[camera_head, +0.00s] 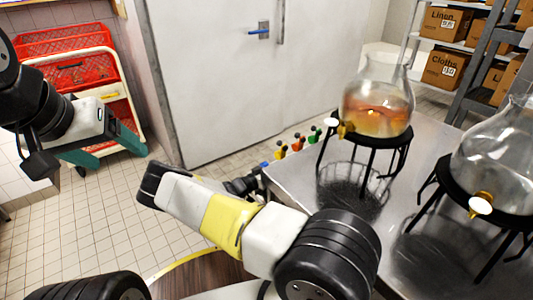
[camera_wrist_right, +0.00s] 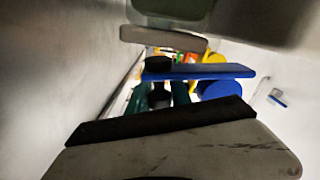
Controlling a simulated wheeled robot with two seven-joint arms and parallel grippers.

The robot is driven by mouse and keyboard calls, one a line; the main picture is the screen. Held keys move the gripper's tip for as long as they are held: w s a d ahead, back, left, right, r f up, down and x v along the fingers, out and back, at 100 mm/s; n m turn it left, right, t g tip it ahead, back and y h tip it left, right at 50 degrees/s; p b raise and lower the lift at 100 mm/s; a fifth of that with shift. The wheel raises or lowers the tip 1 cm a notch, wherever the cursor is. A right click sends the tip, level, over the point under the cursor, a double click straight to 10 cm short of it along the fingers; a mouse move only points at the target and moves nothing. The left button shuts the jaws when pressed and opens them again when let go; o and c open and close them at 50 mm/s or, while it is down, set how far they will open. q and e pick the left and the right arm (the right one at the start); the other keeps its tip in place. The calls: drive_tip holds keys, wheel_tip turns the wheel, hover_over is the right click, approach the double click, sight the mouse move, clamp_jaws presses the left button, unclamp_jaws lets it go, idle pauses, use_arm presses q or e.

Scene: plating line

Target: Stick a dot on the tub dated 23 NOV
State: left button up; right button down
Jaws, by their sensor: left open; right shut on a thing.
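No tub and no 23 NOV date can be made out in either view. My left gripper (camera_head: 105,155) has teal fingers spread apart. It is empty, over the tiled floor at the left. My right arm reaches across the lower middle, and its gripper is mostly hidden behind its own wrist near the table's left corner. In the right wrist view my right gripper (camera_wrist_right: 161,95) shows teal fingers shut on a small black-topped thing (camera_wrist_right: 158,64). A blue flat piece and a blue round piece (camera_wrist_right: 220,89) show close by; how they join is unclear.
Yellow, orange and green black-topped pieces (camera_head: 298,142) stand along the steel table's (camera_head: 300,178) left edge. A red crate rack (camera_head: 75,65) stands back left, shelves with boxes (camera_head: 445,68) back right. Floor at left is clear.

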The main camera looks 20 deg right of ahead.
drive_tip(key=shift+s+d+f, duration=0.15)
drive_tip(key=shift+s+f, duration=0.3)
drive_tip(key=shift+f, duration=0.35)
drive_tip(key=c, duration=1.2)
unclamp_jaws()
drive_tip(key=shift+v, duration=3.9)
drive_tip(key=shift+r, duration=0.15)
